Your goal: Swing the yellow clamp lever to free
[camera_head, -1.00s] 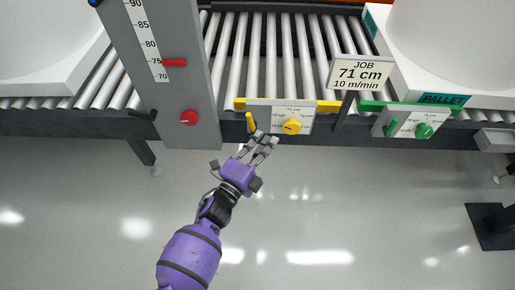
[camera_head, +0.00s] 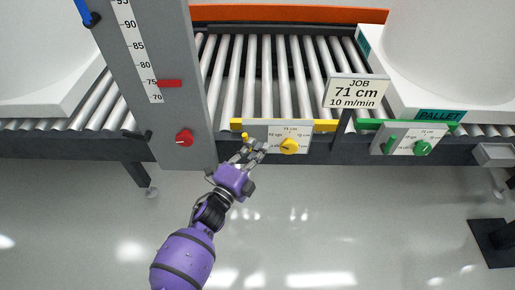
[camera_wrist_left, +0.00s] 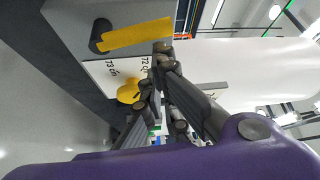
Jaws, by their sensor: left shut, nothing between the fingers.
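The yellow clamp lever (camera_head: 245,136) is on the left part of a white panel (camera_head: 269,128) under the yellow rail. My left gripper (camera_head: 254,149) is in front of the panel and hides part of the lever. In the left wrist view the lever (camera_wrist_left: 137,35) is a flat yellow bar on a dark round pivot, its free end towards my fingers. The left fingertips (camera_wrist_left: 163,50) are together and empty, close beside that end; I cannot tell whether they touch it. My right gripper is not in view.
A round yellow knob (camera_head: 289,146) sits on the same panel, close to my fingers. A green lever and green knob (camera_head: 422,148) are further right. A grey column (camera_head: 170,110) with a red knob (camera_head: 184,138) stands on the left. The floor in front is clear.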

